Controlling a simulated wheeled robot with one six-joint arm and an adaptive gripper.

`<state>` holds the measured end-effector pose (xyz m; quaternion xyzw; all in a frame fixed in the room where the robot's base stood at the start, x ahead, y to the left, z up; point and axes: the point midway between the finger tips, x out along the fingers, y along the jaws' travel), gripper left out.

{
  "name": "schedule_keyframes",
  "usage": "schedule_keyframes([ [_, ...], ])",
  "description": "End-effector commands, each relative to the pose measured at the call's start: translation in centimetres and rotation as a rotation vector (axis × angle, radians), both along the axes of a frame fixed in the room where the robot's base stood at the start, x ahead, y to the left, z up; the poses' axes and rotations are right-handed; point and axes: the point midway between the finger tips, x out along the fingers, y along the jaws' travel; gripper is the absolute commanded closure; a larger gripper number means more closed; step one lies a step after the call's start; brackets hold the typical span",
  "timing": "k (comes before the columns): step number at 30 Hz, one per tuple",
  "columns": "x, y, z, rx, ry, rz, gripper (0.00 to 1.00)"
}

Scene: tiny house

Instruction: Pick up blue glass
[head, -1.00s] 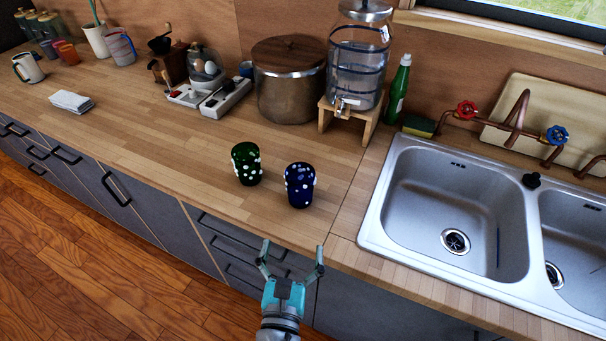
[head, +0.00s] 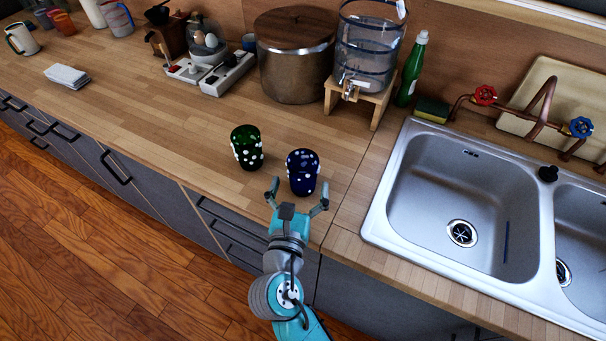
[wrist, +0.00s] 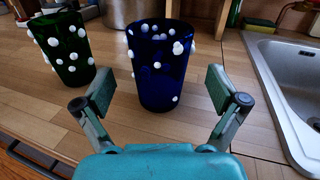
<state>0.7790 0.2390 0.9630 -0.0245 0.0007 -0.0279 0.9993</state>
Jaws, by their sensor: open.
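The blue glass (head: 303,173) with white dots stands upright on the wooden counter near its front edge. In the wrist view the blue glass (wrist: 160,75) stands just ahead, between the lines of the two fingers. My gripper (head: 298,196) is open and empty at the counter's front edge, close in front of the blue glass. In the wrist view my gripper (wrist: 160,95) has its fingers spread wider than the glass. Whether a finger touches the glass I cannot tell, but none is closed on it.
A green dotted glass (head: 246,148) stands close to the left of the blue one. The steel sink (head: 400,185) is on the right. A large pot (head: 295,70) and a water dispenser (head: 366,50) stand at the back.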

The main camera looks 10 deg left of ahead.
Motion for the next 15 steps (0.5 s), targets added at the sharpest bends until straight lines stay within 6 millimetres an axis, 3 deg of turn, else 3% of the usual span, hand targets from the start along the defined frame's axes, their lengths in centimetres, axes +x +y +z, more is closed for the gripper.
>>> schedule_keyframes([
  [7,3.4,-0.3,-0.1,0.002,0.0,-0.003,0.04],
  [15,4.2,-0.3,-0.2,0.001,0.0,0.0,0.04],
])
